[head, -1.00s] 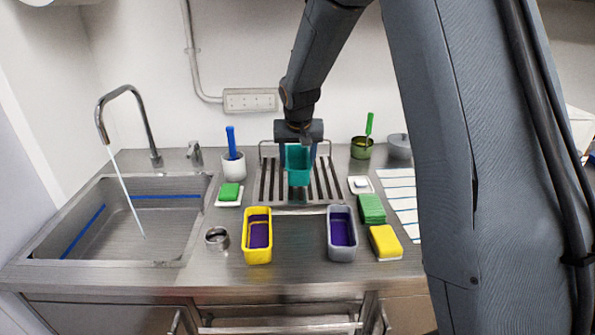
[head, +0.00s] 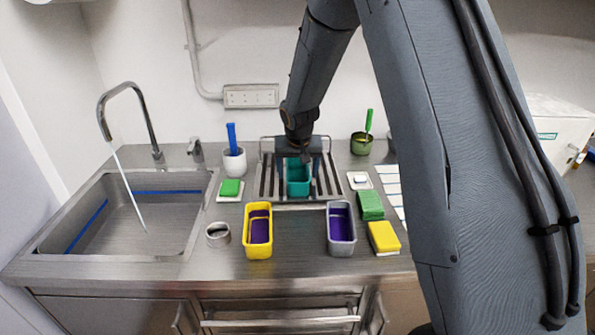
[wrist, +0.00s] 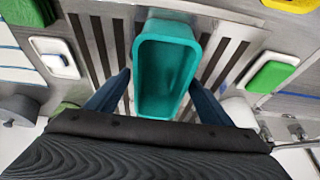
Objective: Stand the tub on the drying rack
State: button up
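The teal tub (head: 299,187) stands upright on the drying rack (head: 264,188), its open top facing up. In the wrist view the tub (wrist: 164,70) is empty, with the slats of the rack (wrist: 97,45) around it. My gripper (head: 298,168) is above the rack with one blue finger on each side of the tub. The fingers look spread wider than the tub, so it is open around the tub. In the wrist view, my gripper (wrist: 161,78) straddles the tub, and its fingertips are partly hidden beside the tub walls.
A yellow tub (head: 258,252) and a grey tub (head: 342,246) stand in front of the rack. Sponges (head: 371,206) lie at right; the sink (head: 125,215) is at left.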

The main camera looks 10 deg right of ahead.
jog(key=shift+r, duration=0.15)
jog(key=shift+r, duration=0.2)
jog(key=d+b+v, duration=0.1)
jog(key=b+v, duration=0.3)
jog(key=v, duration=0.7)
jog(key=s+f+n+g, duration=0.1)
jog(key=s+f, duration=0.3)
jog(key=s, duration=0.9)
jog(key=s+f+n+g, duration=0.1)
jog(key=s+f, duration=0.4)
jog(key=s, duration=0.9)
jog(key=shift+g+y, duration=0.4)
jog(key=shift+g, duration=0.1)
jog(key=shift+s, duration=0.1)
